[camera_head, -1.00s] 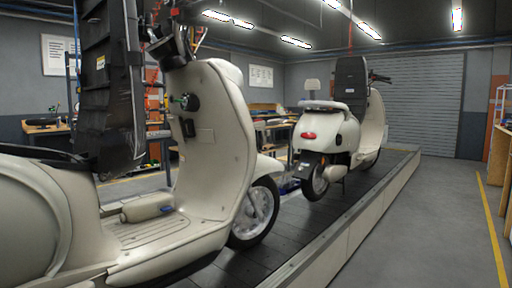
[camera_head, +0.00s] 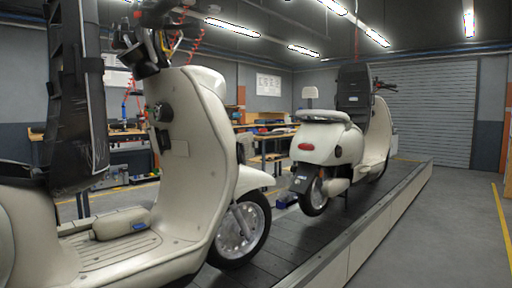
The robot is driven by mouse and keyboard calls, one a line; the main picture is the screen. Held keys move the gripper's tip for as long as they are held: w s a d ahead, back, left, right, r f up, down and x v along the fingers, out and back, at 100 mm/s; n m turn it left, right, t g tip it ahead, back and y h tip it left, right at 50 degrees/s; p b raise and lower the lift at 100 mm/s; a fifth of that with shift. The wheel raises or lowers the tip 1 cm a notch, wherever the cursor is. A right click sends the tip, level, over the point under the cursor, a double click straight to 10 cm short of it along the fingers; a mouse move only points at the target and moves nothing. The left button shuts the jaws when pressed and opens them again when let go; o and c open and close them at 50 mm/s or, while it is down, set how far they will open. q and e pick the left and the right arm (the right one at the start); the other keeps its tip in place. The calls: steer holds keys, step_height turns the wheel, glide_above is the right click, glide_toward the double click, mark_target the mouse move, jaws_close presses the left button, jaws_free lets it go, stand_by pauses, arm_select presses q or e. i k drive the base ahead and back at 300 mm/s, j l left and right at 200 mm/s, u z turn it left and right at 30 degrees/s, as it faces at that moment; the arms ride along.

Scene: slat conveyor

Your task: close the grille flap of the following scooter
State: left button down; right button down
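A cream scooter (camera_head: 198,165) stands close on the left, cut off by the picture's left and bottom edges. Its front wheel (camera_head: 240,232) and footboard (camera_head: 110,243) show. A tall black panel (camera_head: 75,100) stands upright above its rear body, its lower end by the seat area. A second cream scooter (camera_head: 325,140) stands farther ahead, with a red tail light and a grey seat. A dark upright panel (camera_head: 354,85) shows in front of that seat. I cannot make out a grille flap for certain on either scooter. Neither gripper is in view.
Both scooters stand on a dark slat conveyor (camera_head: 290,235) with a pale side wall (camera_head: 385,220). Free grey floor (camera_head: 445,235) with a yellow line lies on the right. Workbenches (camera_head: 130,140) stand behind, and a roller shutter (camera_head: 430,105) closes the back.

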mark_target(247, 139)
steer(key=i+l+u, duration=0.5)
steer(key=i+l, duration=0.35)
